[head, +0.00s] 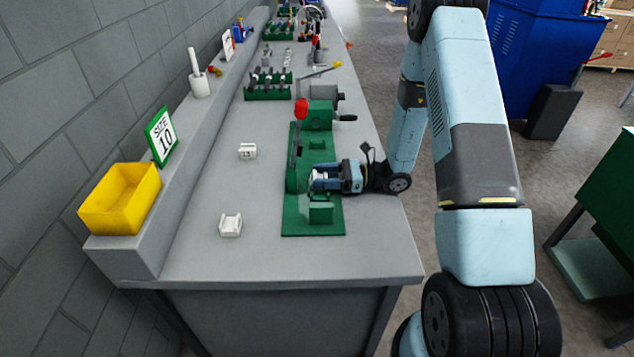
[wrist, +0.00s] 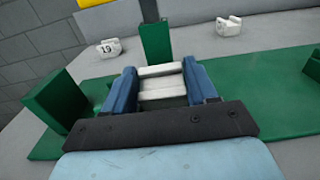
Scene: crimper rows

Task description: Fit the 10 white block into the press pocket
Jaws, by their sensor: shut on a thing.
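My gripper (head: 322,178) is over the green press (head: 325,226), between its raised green blocks. In the wrist view my gripper (wrist: 160,82) has its two blue fingers shut on a white block (wrist: 162,88). Light bars of the block show between the fingers; no number on it is readable. A green upright (wrist: 155,42) stands just beyond the fingertips. Green blocks stand apart to the left (wrist: 60,98) and right (wrist: 313,66) of the fingers. Whether the held block touches the press, and the pocket itself, I cannot tell.
A numbered white block (head: 247,151), its label like 19 in the wrist view (wrist: 107,48), and another white block (head: 230,225) lie left of the press. A red-knobbed lever (head: 301,110) rises from the press. A yellow bin (head: 120,200) and a SIZE 10 sign (head: 161,136) stand on the ledge.

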